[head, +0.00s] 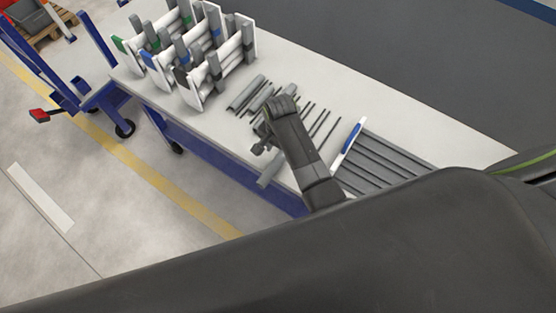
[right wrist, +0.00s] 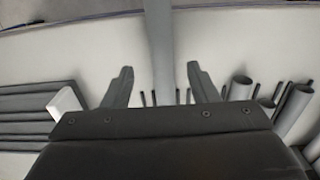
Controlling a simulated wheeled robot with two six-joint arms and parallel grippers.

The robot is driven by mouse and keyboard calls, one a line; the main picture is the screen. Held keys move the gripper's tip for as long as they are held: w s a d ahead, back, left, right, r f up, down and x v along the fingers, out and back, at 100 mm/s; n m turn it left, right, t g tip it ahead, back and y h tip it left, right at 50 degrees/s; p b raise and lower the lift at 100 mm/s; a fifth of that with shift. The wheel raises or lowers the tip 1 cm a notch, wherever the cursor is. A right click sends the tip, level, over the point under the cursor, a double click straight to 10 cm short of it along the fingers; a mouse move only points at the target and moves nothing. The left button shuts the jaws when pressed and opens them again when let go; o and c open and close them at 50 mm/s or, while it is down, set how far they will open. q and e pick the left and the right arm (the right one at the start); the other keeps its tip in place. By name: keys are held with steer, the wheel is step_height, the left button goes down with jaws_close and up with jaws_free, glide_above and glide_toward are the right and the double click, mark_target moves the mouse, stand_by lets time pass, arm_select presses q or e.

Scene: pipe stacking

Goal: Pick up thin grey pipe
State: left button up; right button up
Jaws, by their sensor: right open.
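Several thin grey pipes (head: 322,122) lie side by side on the white table, just right of my right gripper (head: 262,137) in the head view. Their dark ends (right wrist: 145,98) show low in the right wrist view. My right gripper is open and empty. In the right wrist view a longer grey pipe (right wrist: 160,45) runs between its two spread fingers, apart from both. The head view shows part of this pipe (head: 268,174) at the table's near edge; my arm hides the rest. I cannot tell the gripper's height above it. My left gripper is not in view.
Thicker grey pipes (head: 246,94) lie left of the gripper, also at right in the wrist view (right wrist: 294,108). White racks (head: 238,55) holding pipes stand behind. Grey profiles (head: 385,160) and a blue-white piece (head: 351,138) lie to the right. The table's far right is clear.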

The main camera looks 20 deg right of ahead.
mark_target(279, 157)
steer(key=f, duration=0.4)
steer(key=shift+w+d+f, duration=0.1)
steer(key=shift+w+f, duration=0.15)
steer(key=shift+f, duration=0.4)
steer(key=shift+c, duration=0.6)
steer(key=c, duration=0.9)
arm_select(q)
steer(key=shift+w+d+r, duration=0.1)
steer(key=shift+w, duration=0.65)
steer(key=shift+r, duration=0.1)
arm_select(e)
step_height(279, 157, up, 10)
steer(key=shift+f, duration=0.1)
